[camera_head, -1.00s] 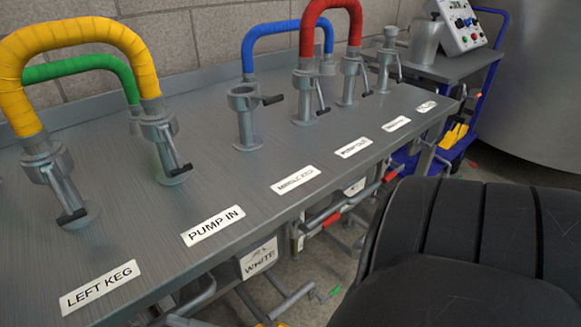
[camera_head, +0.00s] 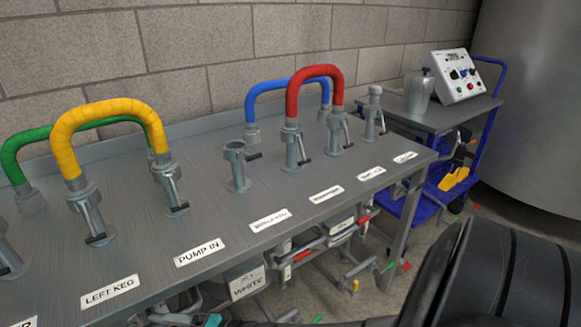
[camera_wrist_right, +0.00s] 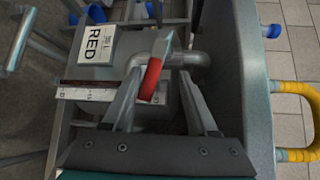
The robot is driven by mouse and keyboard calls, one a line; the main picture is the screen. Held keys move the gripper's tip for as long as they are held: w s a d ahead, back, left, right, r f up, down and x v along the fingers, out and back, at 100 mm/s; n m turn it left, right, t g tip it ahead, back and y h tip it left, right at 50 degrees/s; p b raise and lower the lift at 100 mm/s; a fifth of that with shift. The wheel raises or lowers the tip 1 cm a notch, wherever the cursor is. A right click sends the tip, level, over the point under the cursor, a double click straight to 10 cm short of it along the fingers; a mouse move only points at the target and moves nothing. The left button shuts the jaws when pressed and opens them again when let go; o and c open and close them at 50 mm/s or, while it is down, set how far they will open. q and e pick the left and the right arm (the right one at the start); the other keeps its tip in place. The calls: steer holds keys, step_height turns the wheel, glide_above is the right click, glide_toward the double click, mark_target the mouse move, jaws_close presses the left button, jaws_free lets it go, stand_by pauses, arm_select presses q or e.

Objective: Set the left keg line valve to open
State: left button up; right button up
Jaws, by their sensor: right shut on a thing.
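In the right wrist view my right gripper (camera_wrist_right: 166,82) is shut on a red valve handle (camera_wrist_right: 151,80). The handle slants between the fingers, beside a grey pipe elbow (camera_wrist_right: 185,60) and in front of a grey cylindrical body. A white tag reading RED (camera_wrist_right: 96,44) is just up and left of it. In the head view the LEFT KEG label (camera_head: 109,292) is on the grey bench top (camera_head: 150,250), below a port with a yellow hose (camera_head: 108,108). The gripped valve does not show there. My left gripper is in neither current view.
A WHITE tag (camera_head: 248,283) and pipes with red handles are under the bench's front edge. A green hose (camera_head: 28,140), a blue hose (camera_head: 262,88) and a red hose (camera_head: 316,72) arch over the bench. A blue cart (camera_head: 481,130) with a control box (camera_head: 460,76) stands at right.

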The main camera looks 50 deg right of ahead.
steer(key=p+v, duration=0.4)
steer(key=v, duration=1.2)
steer(key=s+d+f+n+g+h, duration=0.1)
steer(key=d+f+n+h, duration=0.1)
steer(key=f, duration=0.4)
steer(key=s+d+f+n+g+h+p, duration=0.1)
steer(key=s+d+f+n+g+h, duration=0.1)
steer(key=f, duration=0.4)
steer(key=s+d+f+n+g+h, duration=0.1)
steer(key=d+f+n+g+h, duration=0.1)
steer(key=f, duration=0.4)
steer(key=shift+s+d+f+n+h+p, duration=0.2)
steer(key=shift+s+f+n+h+p, duration=0.3)
steer(key=shift+n, duration=0.8)
steer(key=shift+w+a+r, duration=0.1)
steer(key=shift+w+r, duration=0.1)
